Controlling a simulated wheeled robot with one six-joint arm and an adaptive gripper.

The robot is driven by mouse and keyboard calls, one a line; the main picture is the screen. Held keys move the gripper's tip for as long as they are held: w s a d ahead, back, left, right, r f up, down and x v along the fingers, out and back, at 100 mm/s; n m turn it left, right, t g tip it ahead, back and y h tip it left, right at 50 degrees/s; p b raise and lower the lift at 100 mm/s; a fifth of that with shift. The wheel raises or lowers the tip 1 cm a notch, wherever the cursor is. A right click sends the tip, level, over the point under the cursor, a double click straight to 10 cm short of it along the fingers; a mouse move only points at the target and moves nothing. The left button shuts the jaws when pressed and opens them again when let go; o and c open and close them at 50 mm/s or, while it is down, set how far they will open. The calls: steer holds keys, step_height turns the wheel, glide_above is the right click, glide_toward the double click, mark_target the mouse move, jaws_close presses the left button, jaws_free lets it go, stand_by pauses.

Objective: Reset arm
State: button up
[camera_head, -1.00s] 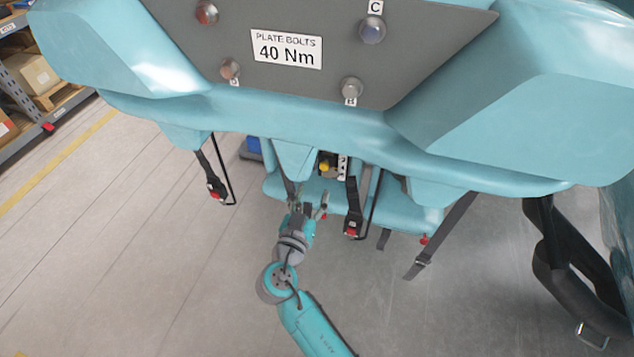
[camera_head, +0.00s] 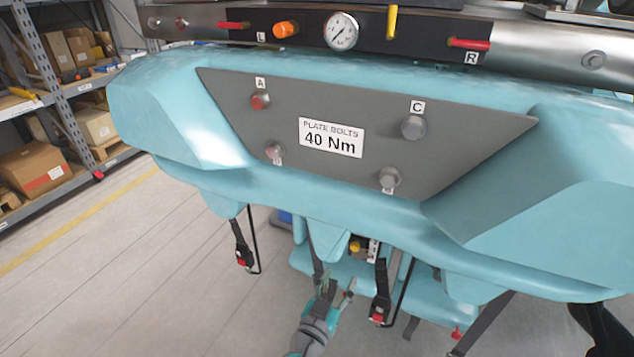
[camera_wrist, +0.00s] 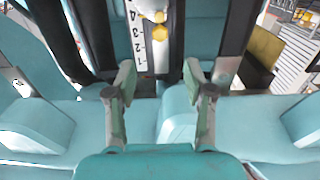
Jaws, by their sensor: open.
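My gripper (camera_head: 334,292) is low in the head view, in front of the teal coaster seats and below the teal nose of the train (camera_head: 330,220). In the wrist view my gripper (camera_wrist: 160,90) has its two fingers well apart, with nothing between them. Beyond the fingers a white numbered strip (camera_wrist: 136,35) and a yellow knob (camera_wrist: 159,35) show between dark straps. The teal seats (camera_wrist: 130,125) lie under and around the fingers. Most of my arm is below the picture in the head view.
A grey plate (camera_head: 240,110) on the nose carries several bolts and a "40 Nm" label (camera_head: 331,138). Above it is a panel with a gauge (camera_head: 341,31) and levers. Straps with red buckles (camera_head: 379,318) hang near my gripper. Shelves with boxes (camera_head: 35,170) stand left; floor there is clear.

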steer(key=s+d+f+n+g+y, duration=0.1)
steer(key=s+d+f+n+y, duration=0.35)
steer(key=s+f, duration=0.55)
steer(key=s+d+f+n+g+y, duration=0.1)
steer(key=s+f+y, duration=0.15)
steer(key=s, duration=0.35)
steer(key=s+d+f+n+y, duration=0.1)
steer(key=s+d+f+n, duration=0.15)
steer(key=s, duration=0.45)
steer(key=s+r+m, duration=0.1)
steer(key=s+r, duration=0.6)
steer(key=s, duration=0.4)
steer(key=s+d+r+m+t+y, duration=0.1)
steer(key=s+r, duration=0.5)
steer(key=s, duration=0.4)
steer(key=shift+s+d+r, duration=0.15)
steer(key=shift+s+r, duration=0.2)
steer(key=shift+f, duration=0.1)
